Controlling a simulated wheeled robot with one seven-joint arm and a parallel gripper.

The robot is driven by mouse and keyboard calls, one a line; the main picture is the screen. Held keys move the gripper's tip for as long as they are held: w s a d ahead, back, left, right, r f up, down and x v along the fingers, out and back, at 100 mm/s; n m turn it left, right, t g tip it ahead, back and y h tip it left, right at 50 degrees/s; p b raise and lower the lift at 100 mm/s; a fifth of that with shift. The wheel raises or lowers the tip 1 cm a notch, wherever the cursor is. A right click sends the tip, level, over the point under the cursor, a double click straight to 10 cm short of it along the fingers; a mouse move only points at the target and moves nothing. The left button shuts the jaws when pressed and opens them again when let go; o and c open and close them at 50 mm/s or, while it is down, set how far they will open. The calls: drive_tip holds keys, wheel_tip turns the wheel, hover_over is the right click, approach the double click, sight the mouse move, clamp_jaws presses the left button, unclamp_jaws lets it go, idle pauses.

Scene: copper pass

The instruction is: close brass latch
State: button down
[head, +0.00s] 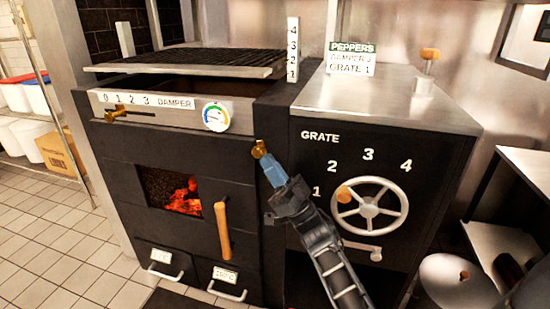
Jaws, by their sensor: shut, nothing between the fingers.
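A small brass latch (259,149) sits on the dark front of the grill, near the upper right corner of the firebox door (176,181). Its lower part is partly hidden behind my fingertips. My gripper (268,164), with blue fingers, is shut with nothing in it. Its tips are right at the latch, just below and to the right; I cannot tell whether they touch it. The door has a wooden handle (222,230) and a window with glowing coals. The door appears to lie flush against the front.
A grate wheel (369,206) with a wooden knob is right of my arm. A damper slider (117,113) and a dial (216,116) are above the door. Two drawer handles (166,273) (227,292) stick out below. Tiled floor at left is open.

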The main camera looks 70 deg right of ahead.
drive_tip(key=r+n+g+y+p, duration=0.1)
drive_tip(key=p, duration=0.2)
drive_tip(key=shift+w+r+g, duration=0.15)
drive_tip(key=shift+w+g, duration=0.15)
drive_tip(key=shift+w, duration=0.1)
drive_tip(key=shift+w+a+f+n+g+y+p, duration=0.15)
drive_tip(key=shift+w+g+y+p, duration=0.1)
drive_tip(key=shift+g+p, duration=0.35)
drive_tip(key=shift+w+f+n+g+y+p, duration=0.15)
drive_tip(key=shift+w+g+y+p, duration=0.2)
drive_tip(key=shift+p, duration=0.3)
drive_tip(key=shift+w+f+p, duration=0.1)
drive_tip(key=shift+w+p, duration=0.1)
drive_tip(key=shift+p, duration=0.15)
drive_tip(key=shift+w+a, duration=0.1)
drive_tip(key=shift+w, duration=0.05)
drive_tip(key=v, duration=0.8)
drive_tip(key=shift+f+h+b, duration=0.25)
drive_tip(key=shift+h+b, duration=0.05)
